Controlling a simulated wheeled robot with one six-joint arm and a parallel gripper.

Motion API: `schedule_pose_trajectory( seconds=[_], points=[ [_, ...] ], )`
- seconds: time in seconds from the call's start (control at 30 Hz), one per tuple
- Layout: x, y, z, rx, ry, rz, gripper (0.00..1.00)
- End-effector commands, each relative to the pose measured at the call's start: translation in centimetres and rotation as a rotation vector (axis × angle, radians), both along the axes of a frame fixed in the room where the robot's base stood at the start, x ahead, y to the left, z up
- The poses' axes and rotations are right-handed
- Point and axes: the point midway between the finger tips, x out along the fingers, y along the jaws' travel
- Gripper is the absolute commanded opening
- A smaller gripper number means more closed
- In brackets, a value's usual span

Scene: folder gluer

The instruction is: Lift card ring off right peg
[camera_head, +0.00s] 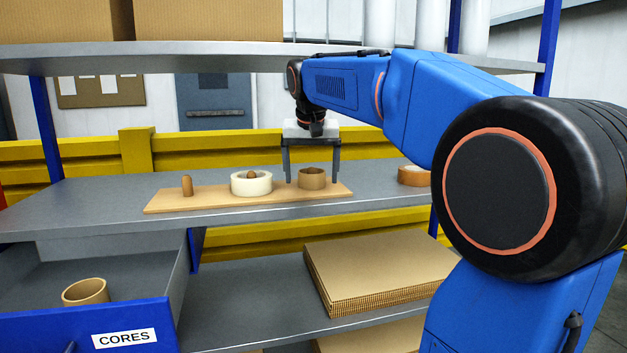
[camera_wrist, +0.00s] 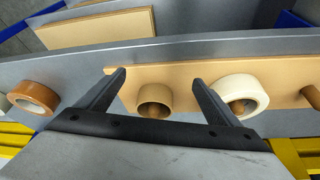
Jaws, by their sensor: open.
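The brown card ring (camera_head: 312,179) sits around the right peg of the wooden peg board (camera_head: 165,204) on the middle shelf. In the wrist view the ring (camera_wrist: 142,97) shows with the peg's top (camera_wrist: 153,111) inside it. My gripper (camera_head: 312,181) points down over the ring, open. Its fingers stand on either side of the ring with a gap at each side in the head view. The fingers also straddle the ring in the wrist view (camera_wrist: 157,78). The right peg is hidden in the head view.
A white tape roll (camera_head: 239,187) sits around the middle peg. The left peg (camera_head: 187,186) is bare. A brown tape roll (camera_head: 408,176) lies right of the board. An upper shelf (camera_head: 200,58) runs above. The blue CORES bin (camera_head: 60,335) below left holds a card core (camera_head: 85,291).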

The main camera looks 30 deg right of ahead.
Motion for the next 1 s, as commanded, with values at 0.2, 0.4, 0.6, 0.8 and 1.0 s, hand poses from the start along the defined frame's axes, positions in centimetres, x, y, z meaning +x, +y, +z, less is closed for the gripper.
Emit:
schedule_pose_trajectory(
  seconds=[0.2,0.4,0.6,0.8,1.0],
  points=[
    [3.1,-1.9,-0.1,0.001,0.002,-0.001,0.86],
    [4.8,-2.9,0.0,0.000,0.000,0.001,0.86],
    [5.3,-3.2,-0.1,-0.001,0.000,0.002,0.86],
    [6.7,-4.1,-0.1,0.000,0.000,0.000,0.86],
    [8.8,-5.3,-0.3,0.001,0.002,0.001,0.86]
  ],
)
